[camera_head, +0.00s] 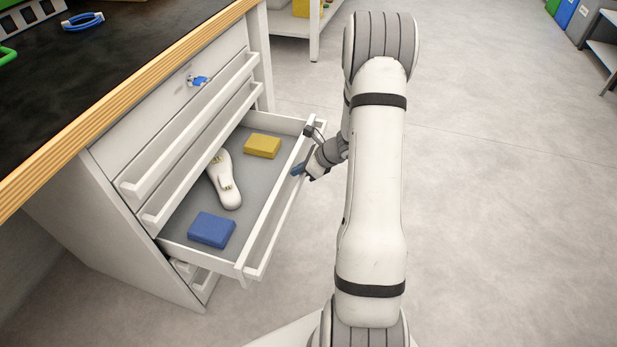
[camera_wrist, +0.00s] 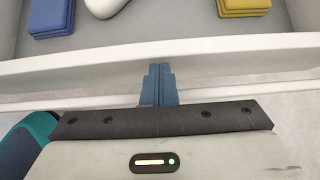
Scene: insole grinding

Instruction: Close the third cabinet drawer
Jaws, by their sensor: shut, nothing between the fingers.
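The third cabinet drawer (camera_head: 250,203) is pulled out of the white cabinet (camera_head: 135,235). A white insole-shaped piece (camera_head: 223,180), a yellow block (camera_head: 262,146) and a blue block (camera_head: 212,230) lie inside it. My gripper (camera_head: 298,170) is at the drawer's front, by its long handle bar, right of the middle. In the wrist view the shut blue fingertips (camera_wrist: 158,82) point at the white front edge (camera_wrist: 200,52), between the blue and yellow blocks beyond it. I cannot tell whether they touch the front.
The two drawers above, with handle bars (camera_head: 190,120), look shut. A lower compartment (camera_head: 197,278) shows partly under the open drawer. The dark worktop (camera_head: 90,90) with a wooden edge overhangs at the left. The grey floor (camera_head: 490,220) right of my arm is clear.

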